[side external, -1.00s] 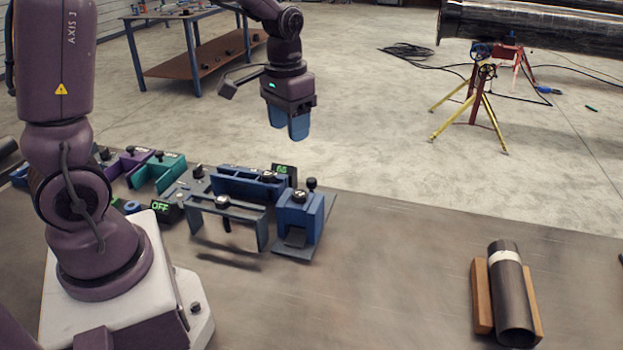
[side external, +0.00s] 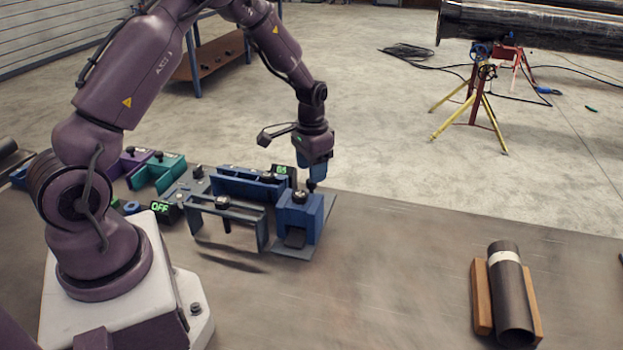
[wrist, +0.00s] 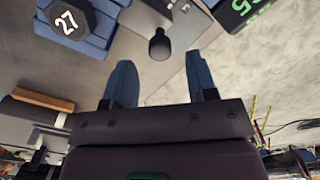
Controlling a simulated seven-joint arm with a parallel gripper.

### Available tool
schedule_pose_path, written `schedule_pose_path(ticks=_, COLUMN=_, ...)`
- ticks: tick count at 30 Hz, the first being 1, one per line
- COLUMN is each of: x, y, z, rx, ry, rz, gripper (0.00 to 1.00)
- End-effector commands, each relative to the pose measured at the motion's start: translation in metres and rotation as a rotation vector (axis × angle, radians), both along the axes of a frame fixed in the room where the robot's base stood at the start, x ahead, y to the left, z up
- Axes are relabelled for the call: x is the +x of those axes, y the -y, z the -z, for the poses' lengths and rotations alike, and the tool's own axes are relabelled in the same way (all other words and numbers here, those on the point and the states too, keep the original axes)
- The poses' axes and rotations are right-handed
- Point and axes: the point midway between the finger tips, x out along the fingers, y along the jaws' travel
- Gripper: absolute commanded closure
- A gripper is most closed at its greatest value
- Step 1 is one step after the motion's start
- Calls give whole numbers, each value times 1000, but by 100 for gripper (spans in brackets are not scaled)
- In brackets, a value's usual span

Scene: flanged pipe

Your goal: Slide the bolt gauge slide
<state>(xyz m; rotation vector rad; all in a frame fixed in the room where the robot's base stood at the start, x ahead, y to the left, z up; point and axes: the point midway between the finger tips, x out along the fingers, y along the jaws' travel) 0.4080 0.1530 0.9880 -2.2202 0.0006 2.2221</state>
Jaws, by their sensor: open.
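The blue gauge block (side external: 298,213) with a dial on top stands at the right end of the gauge row on the bench. A black round-topped knob (side external: 311,185) stands upright at its far right edge. The same knob shows in the wrist view (wrist: 159,45), between and just beyond my fingertips. My gripper (side external: 318,170) points down, open and empty, close above or behind the knob; contact cannot be told. In the wrist view my gripper (wrist: 158,60) has its two blue fingers apart. I cannot tell for certain which part is the bolt gauge slide.
A dial marked 27 (wrist: 65,20) and a green-lit display (side external: 282,170) are close by. A grey bridge-shaped gauge (side external: 228,207) stands to the left. A dark pipe piece (side external: 508,285) lies in a wooden cradle at right. The bench between is clear.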

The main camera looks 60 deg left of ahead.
Motion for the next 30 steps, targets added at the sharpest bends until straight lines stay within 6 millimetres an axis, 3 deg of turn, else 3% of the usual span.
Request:
schedule_pose_path(ticks=6, x=0, y=0, z=29, rx=-1, ry=0, rz=-1, gripper=48)
schedule_pose_path(ticks=18, x=0, y=0, z=36, rx=0, ry=1, rz=-1, gripper=48)
schedule_pose_path(ticks=25, x=0, y=0, z=35, rx=0, ry=1, rz=-1, gripper=100)
schedule_pose_path(ticks=30, x=2, y=-2, z=35, rx=0, ry=1, rz=-1, gripper=100)
